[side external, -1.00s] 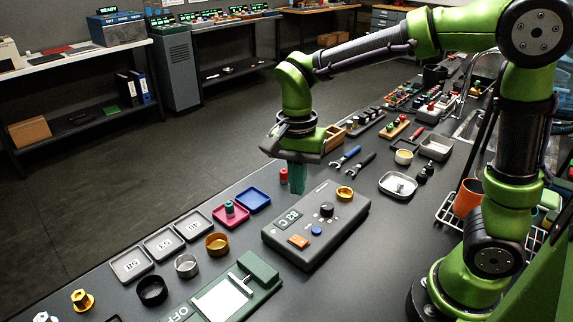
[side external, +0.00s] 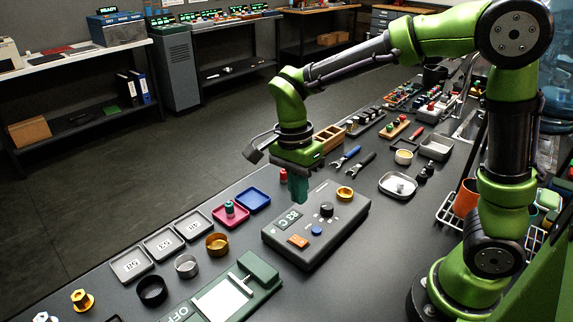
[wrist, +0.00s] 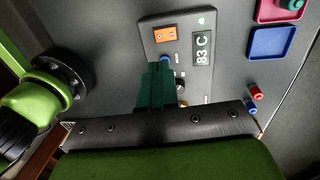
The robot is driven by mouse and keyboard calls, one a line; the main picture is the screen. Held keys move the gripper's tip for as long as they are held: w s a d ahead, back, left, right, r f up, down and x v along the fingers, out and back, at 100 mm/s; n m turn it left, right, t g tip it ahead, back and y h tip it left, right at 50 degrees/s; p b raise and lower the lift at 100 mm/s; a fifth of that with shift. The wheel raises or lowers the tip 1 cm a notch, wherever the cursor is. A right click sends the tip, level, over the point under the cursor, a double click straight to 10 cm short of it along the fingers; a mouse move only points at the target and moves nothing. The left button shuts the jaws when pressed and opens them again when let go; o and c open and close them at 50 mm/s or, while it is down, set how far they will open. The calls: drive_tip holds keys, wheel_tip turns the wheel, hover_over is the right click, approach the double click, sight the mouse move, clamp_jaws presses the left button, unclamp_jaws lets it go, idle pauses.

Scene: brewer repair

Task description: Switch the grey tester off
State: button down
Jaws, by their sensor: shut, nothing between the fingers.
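The grey tester (side external: 290,255) lies on the dark bench in the side view. Its display (side external: 289,220) reads 83 C. An orange switch (side external: 298,241), a blue button (side external: 316,230), a black knob (side external: 326,209) and a brass ring (side external: 345,193) are on its top. My gripper (side external: 298,200) is shut and empty, pointing down over the tester's far left edge. In the wrist view the gripper (wrist: 157,76) points toward the blue button and partly hides the tester (wrist: 180,22); the orange switch (wrist: 165,34) is clear of the fingers.
A blue tray (side external: 253,200) and a pink tray (side external: 231,215) lie left of the tester. A green device with a white plate (side external: 222,299) stands in front. Pliers (side external: 345,157) and a metal tray (side external: 397,186) lie behind and to the right. Small red parts (wrist: 256,93) are near the gripper.

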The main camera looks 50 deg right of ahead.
sight(303, 242)
drive_tip(key=f, duration=0.3)
drive_tip(key=s+f, duration=0.1)
drive_tip(key=f, duration=0.6)
drive_tip(key=shift+s+f, duration=0.15)
drive_tip(key=shift+f, duration=0.15)
